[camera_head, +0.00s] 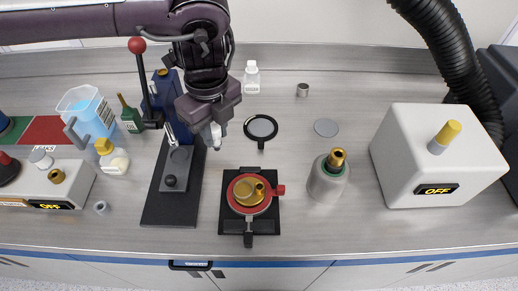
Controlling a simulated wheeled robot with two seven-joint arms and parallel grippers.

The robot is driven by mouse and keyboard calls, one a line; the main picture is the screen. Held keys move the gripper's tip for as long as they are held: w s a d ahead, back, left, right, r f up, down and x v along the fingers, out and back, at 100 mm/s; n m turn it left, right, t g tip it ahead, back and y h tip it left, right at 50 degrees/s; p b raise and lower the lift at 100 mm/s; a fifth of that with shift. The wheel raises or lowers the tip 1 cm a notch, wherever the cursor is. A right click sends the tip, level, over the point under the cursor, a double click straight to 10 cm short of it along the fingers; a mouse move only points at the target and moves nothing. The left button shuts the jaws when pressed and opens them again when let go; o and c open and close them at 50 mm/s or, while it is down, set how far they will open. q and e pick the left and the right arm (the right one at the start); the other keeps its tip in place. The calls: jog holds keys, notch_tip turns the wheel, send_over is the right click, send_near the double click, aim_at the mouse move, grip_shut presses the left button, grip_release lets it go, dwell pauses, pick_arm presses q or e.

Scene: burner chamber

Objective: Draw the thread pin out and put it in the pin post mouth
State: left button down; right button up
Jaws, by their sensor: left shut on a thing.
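My left gripper (214,138) reaches in from the top left and points down, between the black-based press and the round black ring. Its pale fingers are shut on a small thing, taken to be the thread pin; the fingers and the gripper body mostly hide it. I cannot tell which fitting is the pin post mouth. A black stand with a red ring and brass centre (250,190) is to the front right of the gripper. A grey canister with a brass top (329,177) stands farther right. My right gripper is not in view.
A press (178,172) with a red-balled lever stands left of the gripper. Bottles and a blue beaker (86,110) are farther left. A white box with a yellow knob (435,155) is at right, below a black hose (440,45). The front bench strip is clear.

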pick_arm(q)
jog(key=s+d+f+m, duration=0.3)
jog(key=d+m, duration=0.6)
jog(key=m, duration=0.8)
jog(key=shift+f, duration=0.2)
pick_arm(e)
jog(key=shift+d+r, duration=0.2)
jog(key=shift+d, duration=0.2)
pick_arm(q)
jog(key=shift+a, duration=0.1)
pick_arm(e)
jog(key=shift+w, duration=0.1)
pick_arm(q)
jog(key=shift+f+b, duration=1.85)
jog(key=shift+f, duration=1.1)
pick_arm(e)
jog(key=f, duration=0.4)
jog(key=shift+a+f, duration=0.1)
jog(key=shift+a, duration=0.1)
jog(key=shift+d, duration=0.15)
pick_arm(q)
jog(key=shift+f, duration=0.1)
jog(key=shift+f+b, duration=1.3)
jog(key=shift+f, duration=0.2)
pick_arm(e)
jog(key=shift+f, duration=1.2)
